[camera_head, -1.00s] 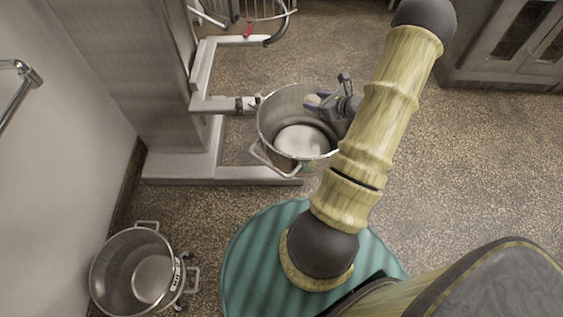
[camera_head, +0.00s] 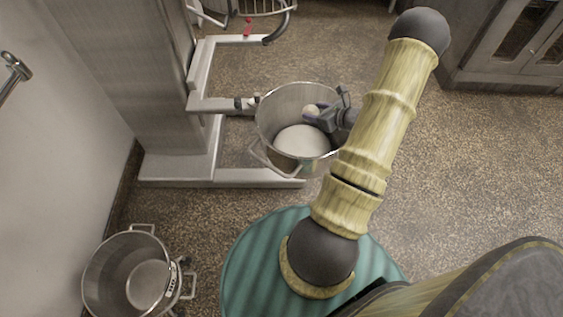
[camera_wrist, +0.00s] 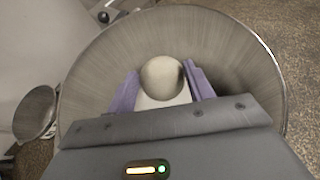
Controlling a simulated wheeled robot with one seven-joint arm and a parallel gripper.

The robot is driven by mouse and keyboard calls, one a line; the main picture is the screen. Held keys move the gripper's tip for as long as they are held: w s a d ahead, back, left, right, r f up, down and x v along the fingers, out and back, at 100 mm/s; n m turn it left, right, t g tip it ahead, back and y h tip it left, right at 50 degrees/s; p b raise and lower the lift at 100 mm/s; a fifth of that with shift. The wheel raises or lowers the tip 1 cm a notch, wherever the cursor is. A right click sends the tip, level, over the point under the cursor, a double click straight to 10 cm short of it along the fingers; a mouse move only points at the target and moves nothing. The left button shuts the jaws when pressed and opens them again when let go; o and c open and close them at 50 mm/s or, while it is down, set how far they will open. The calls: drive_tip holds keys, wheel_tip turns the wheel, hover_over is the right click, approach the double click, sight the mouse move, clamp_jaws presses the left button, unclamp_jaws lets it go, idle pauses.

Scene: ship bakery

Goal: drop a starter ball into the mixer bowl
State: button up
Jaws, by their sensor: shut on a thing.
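The mixer bowl (camera_head: 268,131) is a steel bowl held on the arms of the mixer, with a pale round patch at its bottom. My gripper (camera_head: 314,111) reaches in over its right rim from the right. In the wrist view my gripper (camera_wrist: 162,84) has its two purple fingers shut on a pale round starter ball (camera_wrist: 161,77). The ball also shows as a small pale spot in the head view (camera_head: 311,110). The bowl's wall (camera_wrist: 215,35) surrounds the ball in the wrist view, so the ball is within the bowl's opening, apart from the bottom as far as I can tell.
The mixer's grey column (camera_head: 160,80) and base (camera_head: 215,177) stand left of the bowl. A wire guard with a red part (camera_head: 248,27) is above it. A second steel pot (camera_head: 135,275) stands on the floor at lower left. Speckled floor at right is clear.

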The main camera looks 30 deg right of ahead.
drive_tip(key=o, duration=1.1)
drive_tip(key=shift+s+r, duration=0.1)
drive_tip(key=p+v, duration=0.1)
drive_tip(key=v, duration=1.6)
drive_tip(key=shift+s, duration=0.15)
drive_tip(key=shift+a, duration=0.1)
